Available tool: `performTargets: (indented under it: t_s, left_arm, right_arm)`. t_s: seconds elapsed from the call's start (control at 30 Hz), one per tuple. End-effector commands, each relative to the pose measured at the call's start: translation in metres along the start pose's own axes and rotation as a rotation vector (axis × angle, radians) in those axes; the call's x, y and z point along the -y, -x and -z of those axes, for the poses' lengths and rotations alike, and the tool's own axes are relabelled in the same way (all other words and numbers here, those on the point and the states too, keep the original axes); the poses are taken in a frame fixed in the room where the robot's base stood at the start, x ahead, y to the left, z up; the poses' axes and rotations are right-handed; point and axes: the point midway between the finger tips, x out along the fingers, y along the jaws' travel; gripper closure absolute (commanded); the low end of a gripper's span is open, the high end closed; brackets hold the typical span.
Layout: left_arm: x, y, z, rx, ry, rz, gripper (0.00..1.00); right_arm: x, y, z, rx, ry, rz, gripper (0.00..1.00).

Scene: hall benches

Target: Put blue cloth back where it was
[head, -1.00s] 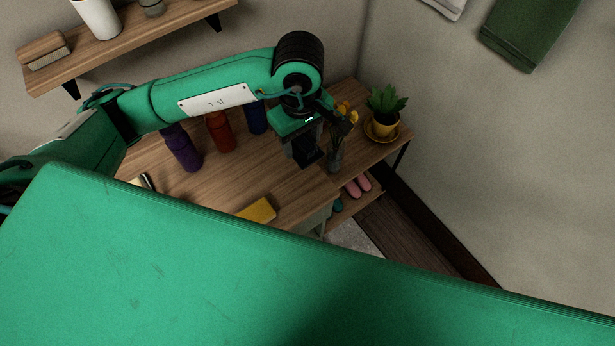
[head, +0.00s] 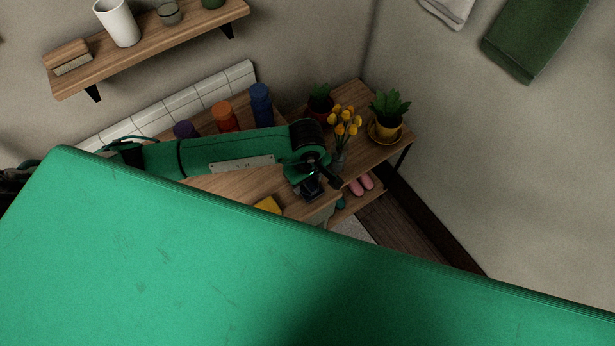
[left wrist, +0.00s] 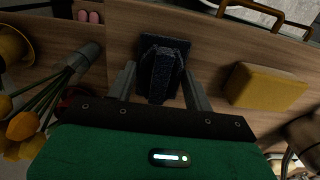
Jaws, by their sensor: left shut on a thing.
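My left gripper (head: 312,190) is low over the wooden bench (head: 240,184), near its front right part. In the left wrist view, its fingers (left wrist: 165,90) are shut on a dark, blue-black speckled thing (left wrist: 161,72), which looks like the blue cloth. Its wider dark part lies beyond the fingertips, at or just above the wood; I cannot tell whether it touches. In the head view it is a small dark patch under the gripper, mostly hidden. My right gripper is not in view.
A yellow block (left wrist: 268,88) lies beside the gripper. A vase of yellow tulips (head: 346,125) stands close on its other side. Potted plants (head: 388,112) and several bottles (head: 260,105) stand behind. Pink slippers (head: 361,184) are on a lower shelf.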

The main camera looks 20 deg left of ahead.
Motion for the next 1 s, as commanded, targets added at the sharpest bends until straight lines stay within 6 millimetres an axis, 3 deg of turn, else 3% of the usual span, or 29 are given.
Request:
performTargets:
  t_s: [0.3, 0.33, 0.43, 0.8, 1.0]
  left_arm:
    - [-0.001, -0.004, 0.000, -0.001, 0.000, -0.002, 0.66]
    - [-0.001, -0.003, 0.000, -0.001, 0.000, -0.002, 0.44]
    - [-0.001, -0.002, 0.000, -0.001, 0.000, -0.001, 0.26]
    - [-0.001, 0.001, 0.001, -0.001, 0.000, -0.003, 0.26]
    - [-0.003, 0.031, 0.002, -0.004, -0.002, -0.009, 0.26]
  right_arm:
    - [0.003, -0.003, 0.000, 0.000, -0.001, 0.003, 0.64]
    - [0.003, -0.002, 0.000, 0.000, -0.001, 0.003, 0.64]
    - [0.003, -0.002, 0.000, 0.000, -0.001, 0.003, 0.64]
    - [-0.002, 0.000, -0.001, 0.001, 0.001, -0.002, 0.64]
    - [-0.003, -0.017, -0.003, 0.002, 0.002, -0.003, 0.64]
